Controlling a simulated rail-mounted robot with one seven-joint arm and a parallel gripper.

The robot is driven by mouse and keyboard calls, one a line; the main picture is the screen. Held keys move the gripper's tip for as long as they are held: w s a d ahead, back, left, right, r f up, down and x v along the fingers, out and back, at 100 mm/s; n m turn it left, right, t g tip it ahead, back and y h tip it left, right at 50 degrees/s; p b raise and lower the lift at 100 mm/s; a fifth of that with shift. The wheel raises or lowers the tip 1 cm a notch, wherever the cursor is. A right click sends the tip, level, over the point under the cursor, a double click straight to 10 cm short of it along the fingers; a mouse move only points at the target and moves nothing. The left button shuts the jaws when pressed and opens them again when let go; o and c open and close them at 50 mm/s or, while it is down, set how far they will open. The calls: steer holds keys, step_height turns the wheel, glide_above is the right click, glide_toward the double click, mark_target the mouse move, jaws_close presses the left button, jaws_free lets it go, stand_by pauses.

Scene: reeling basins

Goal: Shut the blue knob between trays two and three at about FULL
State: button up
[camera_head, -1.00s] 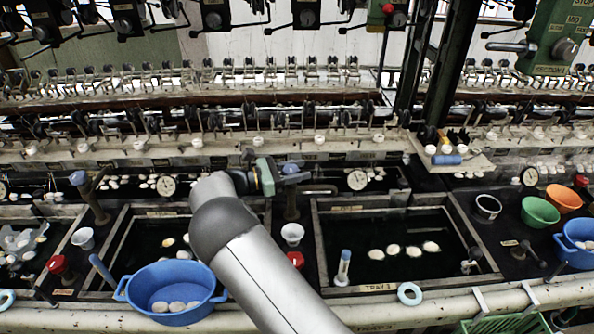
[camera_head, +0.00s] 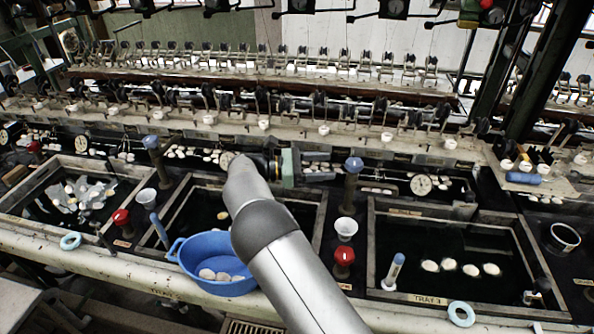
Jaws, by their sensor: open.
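The blue knob (camera_head: 354,163) tops a dark upright post between the middle tray (camera_head: 318,222) and the right tray, labelled TRAY 3 (camera_head: 428,299). My gripper (camera_head: 328,166) points right, with its fingers apart just left of the blue knob. I see no clear contact, and the fingertips are too small to judge the exact space. Any FULL marking by the knob is too small to read.
A red knob (camera_head: 343,256) and a white cup (camera_head: 346,229) stand in front of the blue knob's post. A blue basin (camera_head: 217,262) sits at the middle tray's front. Another blue knob (camera_head: 151,142) stands farther left. A round gauge (camera_head: 421,185) is behind the right tray.

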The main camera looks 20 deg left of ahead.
steer(key=v, duration=0.7)
steer(key=shift+b, duration=0.45)
stand_by(0.7)
steer(key=s+d+m+g+y+b, duration=0.1)
steer(key=s+d+m+g+y, duration=0.35)
steer(key=d, duration=0.65)
steer(key=s+d+m+g+y+b, duration=0.1)
steer(key=s+d+m+g+y, duration=0.1)
steer(key=s+d+m+y, duration=0.65)
steer(key=s+d+m+y+p, duration=0.1)
steer(key=s+d+m, duration=0.3)
steer(key=s, duration=0.6)
steer(key=s+d+f+m+t+y+p, duration=0.1)
steer(key=s+d+m+y, duration=0.2)
steer(key=s+d, duration=0.5)
steer(key=shift+s+d+f+m, duration=0.3)
steer(key=shift+s+d+m, duration=0.1)
steer(key=shift+s+m, duration=0.4)
